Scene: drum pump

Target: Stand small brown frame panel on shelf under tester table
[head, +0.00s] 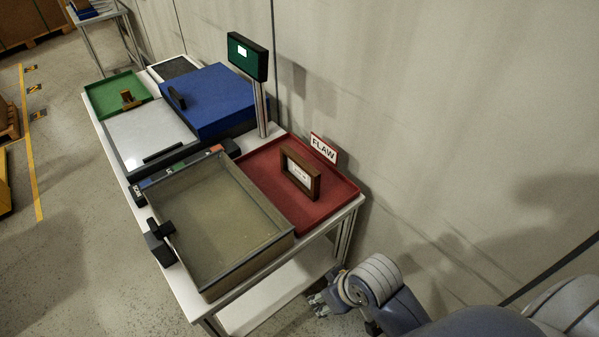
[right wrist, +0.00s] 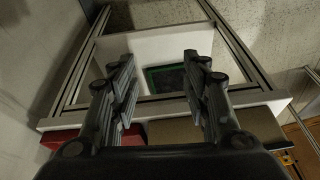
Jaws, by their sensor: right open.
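A brown frame panel (head: 300,174) with a pale label inside stands upright in the red tray (head: 330,212) on the tester table. A smaller-looking brown piece (head: 129,99) is in the green tray (head: 104,100) at the far end. The white shelf (head: 275,300) under the table shows below the near end; most of it is hidden. My right gripper (head: 322,302) is low beside the table's near right corner. In the right wrist view my right gripper (right wrist: 158,62) is open and empty, facing white shelf surfaces (right wrist: 160,45) within the table frame. My left gripper is out of view.
A glass-topped box (head: 220,215), a blue box (head: 207,100) and a display on a post (head: 248,57) crowd the tabletop. A FLAW sign (head: 324,148) stands behind the red tray. A wall runs along the right. A dark, green-edged item (right wrist: 165,79) shows between my fingers, farther off.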

